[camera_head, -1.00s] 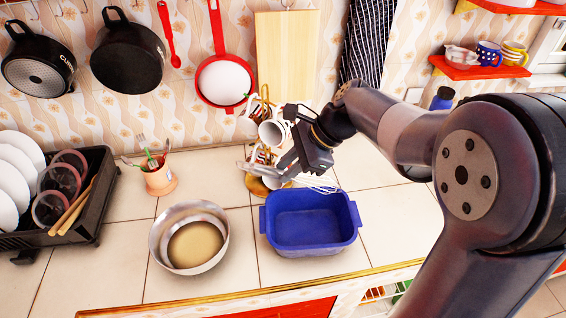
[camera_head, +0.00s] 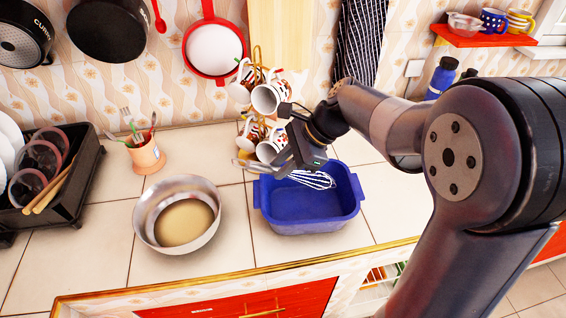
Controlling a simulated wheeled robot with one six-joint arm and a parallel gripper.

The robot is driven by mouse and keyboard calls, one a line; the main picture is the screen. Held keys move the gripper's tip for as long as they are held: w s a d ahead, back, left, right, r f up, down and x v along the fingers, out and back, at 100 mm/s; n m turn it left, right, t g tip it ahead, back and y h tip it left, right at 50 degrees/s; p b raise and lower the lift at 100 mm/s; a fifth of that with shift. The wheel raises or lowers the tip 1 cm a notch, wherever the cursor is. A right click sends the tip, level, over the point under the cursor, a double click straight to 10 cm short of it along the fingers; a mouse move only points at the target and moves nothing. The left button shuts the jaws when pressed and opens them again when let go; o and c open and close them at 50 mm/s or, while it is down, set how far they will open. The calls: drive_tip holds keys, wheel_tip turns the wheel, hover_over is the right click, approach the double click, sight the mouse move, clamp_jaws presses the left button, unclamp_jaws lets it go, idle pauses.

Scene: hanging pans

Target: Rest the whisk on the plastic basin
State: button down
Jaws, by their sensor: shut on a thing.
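The blue plastic basin (camera_head: 308,208) stands on the tiled counter near its front edge. The whisk (camera_head: 312,179) has a pale handle that sticks out to the left of my gripper and wire loops that point right, over the basin's back part. My gripper (camera_head: 284,166) is shut on the whisk at the basin's back left. The gripper's body hides the middle of the whisk. I cannot tell whether the whisk touches the basin's rim.
A mug rack with several mugs (camera_head: 270,98) stands close behind my gripper. A metal bowl (camera_head: 178,213) is left of the basin. A utensil pot (camera_head: 146,154) and a black dish rack (camera_head: 85,178) stand farther left. Bare counter (camera_head: 395,205) lies right of the basin.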

wheel_tip(320, 180, down, 6)
drive_tip(key=b, duration=0.3)
drive_tip(key=shift+r, duration=0.1)
idle(0.4)
drive_tip(key=c, duration=1.2)
unclamp_jaws()
drive_tip(key=shift+r, duration=0.1)
drive_tip(key=v, duration=1)
drive_tip(key=shift+d+r, duration=0.25)
